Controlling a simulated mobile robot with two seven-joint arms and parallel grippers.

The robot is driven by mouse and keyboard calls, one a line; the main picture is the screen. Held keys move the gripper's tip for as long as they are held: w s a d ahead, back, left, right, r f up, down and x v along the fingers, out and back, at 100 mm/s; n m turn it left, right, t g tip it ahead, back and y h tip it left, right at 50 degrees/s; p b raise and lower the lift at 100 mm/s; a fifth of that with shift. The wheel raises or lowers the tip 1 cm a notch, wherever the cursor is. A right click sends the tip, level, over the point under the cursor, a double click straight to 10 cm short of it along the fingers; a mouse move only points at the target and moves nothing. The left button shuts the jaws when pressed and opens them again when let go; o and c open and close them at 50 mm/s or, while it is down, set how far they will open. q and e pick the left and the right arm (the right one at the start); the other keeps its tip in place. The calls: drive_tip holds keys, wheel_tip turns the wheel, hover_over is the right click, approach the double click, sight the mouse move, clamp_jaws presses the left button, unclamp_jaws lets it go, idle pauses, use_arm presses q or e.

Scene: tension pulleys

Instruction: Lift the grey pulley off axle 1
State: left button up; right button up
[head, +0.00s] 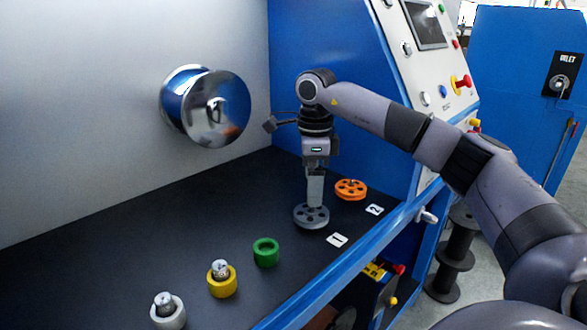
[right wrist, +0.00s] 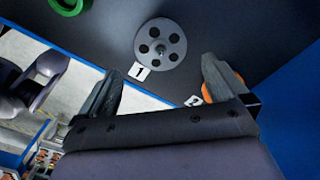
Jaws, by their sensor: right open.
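The grey pulley (head: 311,217) is a flat disc with several round holes, lying on the dark bench behind the label 1 (head: 337,240). In the right wrist view the grey pulley (right wrist: 160,38) shows whole, with a small axle end (right wrist: 160,49) at its centre. My right gripper (head: 314,202) points down over the pulley in the head view. In the right wrist view my right gripper (right wrist: 162,68) is open and empty, its fingers apart on either side below the pulley; I cannot tell the exact height gap. My left gripper is not in view.
An orange pulley (head: 351,189) lies by the label 2 (head: 374,209). A green ring (head: 266,251), a yellow roller (head: 222,283) and a grey-white roller (head: 168,312) stand to the left. A chrome spool (head: 213,107) juts from the wall. A blue rail (head: 340,266) edges the bench.

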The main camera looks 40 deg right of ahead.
sight(311, 215)
drive_tip(key=shift+w+f, duration=0.15)
drive_tip(key=shift+f, duration=3.4)
drive_tip(key=shift+r, duration=0.1)
drive_tip(key=c, duration=1)
